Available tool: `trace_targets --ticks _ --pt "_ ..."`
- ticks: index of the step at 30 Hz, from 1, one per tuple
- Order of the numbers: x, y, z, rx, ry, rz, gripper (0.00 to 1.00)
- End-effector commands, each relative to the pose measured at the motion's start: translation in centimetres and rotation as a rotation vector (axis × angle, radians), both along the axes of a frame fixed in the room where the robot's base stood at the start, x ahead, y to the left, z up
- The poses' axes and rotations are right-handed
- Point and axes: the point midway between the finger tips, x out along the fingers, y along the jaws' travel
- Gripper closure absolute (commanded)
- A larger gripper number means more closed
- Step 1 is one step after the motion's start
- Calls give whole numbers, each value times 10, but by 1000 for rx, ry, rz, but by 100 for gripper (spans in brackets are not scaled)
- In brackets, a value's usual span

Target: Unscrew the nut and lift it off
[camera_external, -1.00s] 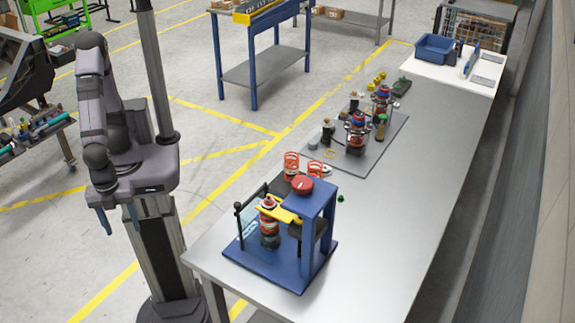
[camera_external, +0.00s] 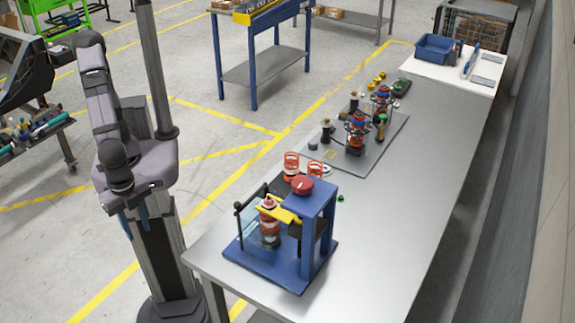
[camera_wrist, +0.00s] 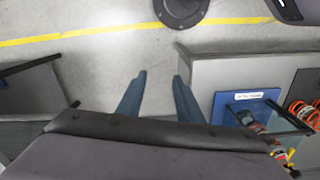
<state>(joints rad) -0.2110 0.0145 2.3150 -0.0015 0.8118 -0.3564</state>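The blue press-like fixture (camera_external: 318,235) stands at the near end of the bench, with a red knob (camera_external: 303,185) on top. A spring-and-damper assembly (camera_external: 269,228) stands upright in it, under a yellow arm (camera_external: 277,208). Its top is red and pale; a nut there is too small to make out. My gripper (camera_external: 138,228) hangs left of the bench, well apart from the fixture. In the wrist view its two blue fingers (camera_wrist: 158,82) are spread with only floor between them. The fixture's blue base (camera_wrist: 232,100) shows at right there, partly hidden by my wrist.
Loose orange springs (camera_external: 291,164) stand behind the fixture. A small green part (camera_external: 340,198) lies to its right. A dark mat (camera_external: 375,150) with more assemblies lies farther back, and a blue bin (camera_external: 436,48) sits at the far end. The bench's right side (camera_external: 385,235) is clear.

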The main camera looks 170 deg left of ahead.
Motion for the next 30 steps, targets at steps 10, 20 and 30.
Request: trace_targets --ticks 10,20,30 --pt "41 199 72 0 3 1227 67" --pt "-18 350 102 0 2 2109 67" --pt "-41 380 106 -1 1 2317 67"
